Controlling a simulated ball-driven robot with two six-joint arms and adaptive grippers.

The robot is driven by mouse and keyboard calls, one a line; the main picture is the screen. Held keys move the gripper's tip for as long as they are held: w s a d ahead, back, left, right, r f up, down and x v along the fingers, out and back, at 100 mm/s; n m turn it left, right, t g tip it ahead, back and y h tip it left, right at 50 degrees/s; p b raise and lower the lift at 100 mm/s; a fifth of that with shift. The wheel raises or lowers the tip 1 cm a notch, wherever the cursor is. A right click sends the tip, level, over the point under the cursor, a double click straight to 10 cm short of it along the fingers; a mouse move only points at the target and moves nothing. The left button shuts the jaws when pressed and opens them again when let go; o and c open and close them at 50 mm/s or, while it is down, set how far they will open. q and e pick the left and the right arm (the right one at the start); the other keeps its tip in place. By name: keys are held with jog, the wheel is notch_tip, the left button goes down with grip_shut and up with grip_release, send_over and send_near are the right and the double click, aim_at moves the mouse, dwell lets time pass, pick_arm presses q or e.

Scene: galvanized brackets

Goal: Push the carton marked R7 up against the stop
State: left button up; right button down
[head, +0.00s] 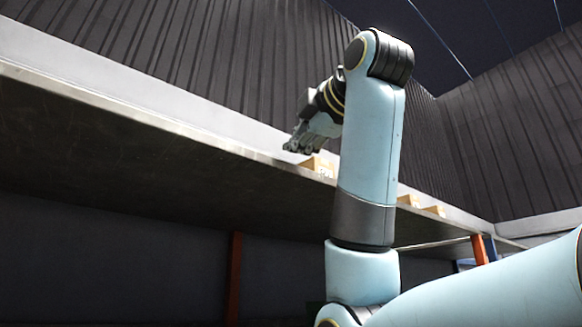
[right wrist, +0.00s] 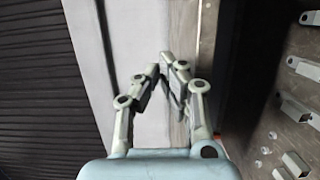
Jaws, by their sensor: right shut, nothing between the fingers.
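My right gripper (head: 300,143) is at the edge of a high shelf (head: 215,140), which the head view shows from below. Its fingers are shut and empty in the right wrist view (right wrist: 168,72). A tan carton (head: 318,165) sits on the shelf edge, just right of and below the fingers; part of it is behind my arm. It has a small mark that I cannot read, so I cannot tell if it is R7. Two more tan cartons (head: 408,200) (head: 434,211) stand farther along. I cannot make out the stop. My left gripper is not in view.
A dark ribbed wall (head: 180,45) rises behind the shelf. An orange post (head: 234,275) stands under it. In the right wrist view, several galvanized brackets (right wrist: 300,112) lie on a dark surface at the right. The shelf left of my gripper looks clear.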

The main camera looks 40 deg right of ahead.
aim_at(323, 167)
jog(key=w, duration=0.1)
jog(key=w+p, duration=0.1)
jog(key=w, duration=0.1)
jog(key=shift+d+r, duration=0.2)
jog(key=shift+d, duration=0.1)
jog(key=w+p, duration=0.1)
jog(key=w, duration=0.1)
jog(key=w+d+p, duration=0.1)
jog(key=w, duration=0.2)
jog(key=shift+w+f, duration=0.1)
jog(key=shift+w, duration=0.25)
jog(key=d+p, duration=0.1)
jog(key=d, duration=0.2)
jog(key=shift+s+d, duration=0.2)
jog(key=shift+d, duration=0.3)
jog(key=shift+w+a+f, duration=0.1)
jog(key=shift+a, duration=0.05)
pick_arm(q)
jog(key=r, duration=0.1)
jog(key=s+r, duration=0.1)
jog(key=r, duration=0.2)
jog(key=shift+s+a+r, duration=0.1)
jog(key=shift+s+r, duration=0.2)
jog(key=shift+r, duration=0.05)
